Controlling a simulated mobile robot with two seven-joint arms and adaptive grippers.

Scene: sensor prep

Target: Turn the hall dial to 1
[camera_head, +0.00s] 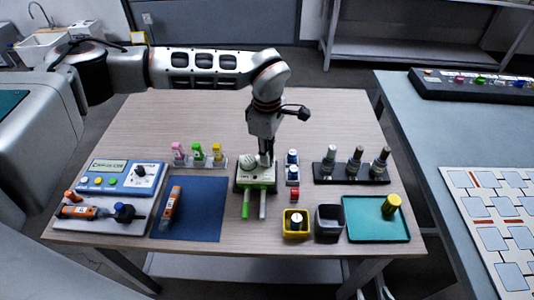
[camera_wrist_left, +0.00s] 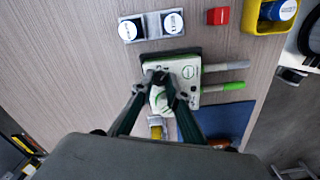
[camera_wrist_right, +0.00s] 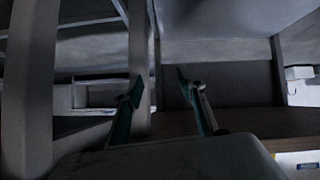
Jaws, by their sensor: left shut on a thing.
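A small white box-shaped device (camera_head: 260,178) with a dark base stands mid-table. It also shows in the left wrist view (camera_wrist_left: 185,90), with a green ring mark on top and a white and a green stick at one side. My left gripper (camera_head: 266,159) reaches down onto its top, at the far right corner. In the left wrist view its fingertips (camera_wrist_left: 163,80) are close together on a small dial, mostly hidden by the fingers. I cannot read the dial's setting. My right gripper (camera_wrist_right: 163,90) is open and empty, away from the table objects; it is out of the head view.
A blue console (camera_head: 120,178) with a knob and display stands left, beside a blue mat (camera_head: 205,208) with an orange tool. Small bottles in holders (camera_head: 352,171), a yellow bin (camera_head: 296,232), a grey bin (camera_head: 328,233) and a green tray (camera_head: 370,231) stand right.

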